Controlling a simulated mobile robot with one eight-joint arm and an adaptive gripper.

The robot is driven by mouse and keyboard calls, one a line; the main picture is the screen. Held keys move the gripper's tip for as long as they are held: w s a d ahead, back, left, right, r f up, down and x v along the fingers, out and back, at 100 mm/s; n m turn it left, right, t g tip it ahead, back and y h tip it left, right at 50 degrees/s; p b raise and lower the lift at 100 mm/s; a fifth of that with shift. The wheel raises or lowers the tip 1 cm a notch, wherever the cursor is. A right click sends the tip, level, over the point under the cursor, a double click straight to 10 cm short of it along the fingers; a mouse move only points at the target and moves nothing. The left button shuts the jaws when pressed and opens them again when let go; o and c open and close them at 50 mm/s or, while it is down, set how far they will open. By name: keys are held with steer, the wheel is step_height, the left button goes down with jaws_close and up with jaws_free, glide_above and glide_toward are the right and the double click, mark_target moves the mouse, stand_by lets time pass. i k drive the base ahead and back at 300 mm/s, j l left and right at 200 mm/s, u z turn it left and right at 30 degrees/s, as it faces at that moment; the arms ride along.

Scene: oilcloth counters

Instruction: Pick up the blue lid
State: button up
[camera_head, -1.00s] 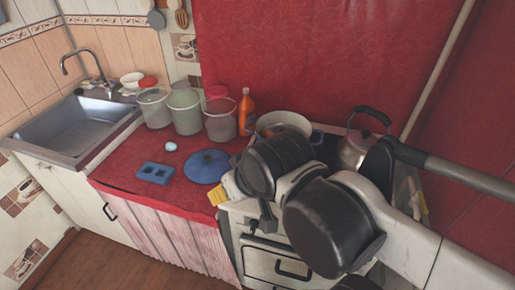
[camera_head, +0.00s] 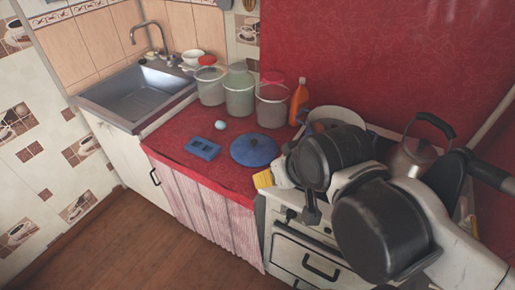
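The blue lid (camera_head: 254,150) is a round, flat disc with a small dark knob in its middle. It lies on the red oilcloth counter (camera_head: 225,175), near the right end by the stove. My arm reaches in from the right over the stove, its dark and white links large in view. My gripper (camera_head: 311,206) seems to be the small dark part at the arm's near end, right of the lid and apart from it. Its fingers are not clear enough to show whether they are open.
A blue block with holes (camera_head: 203,148) and a pale egg-like thing (camera_head: 220,125) lie left of the lid. Several buckets (camera_head: 239,95) and an orange bottle (camera_head: 299,102) stand behind. A yellow thing (camera_head: 263,180) sits at the counter's edge. A kettle (camera_head: 411,158) stands on the stove.

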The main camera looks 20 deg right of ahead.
mark_target(251, 149)
steer(key=i+j+z, duration=0.25)
steer(key=z, duration=0.25)
steer(key=i+j+z, duration=0.2)
steer(key=j+z, duration=0.25)
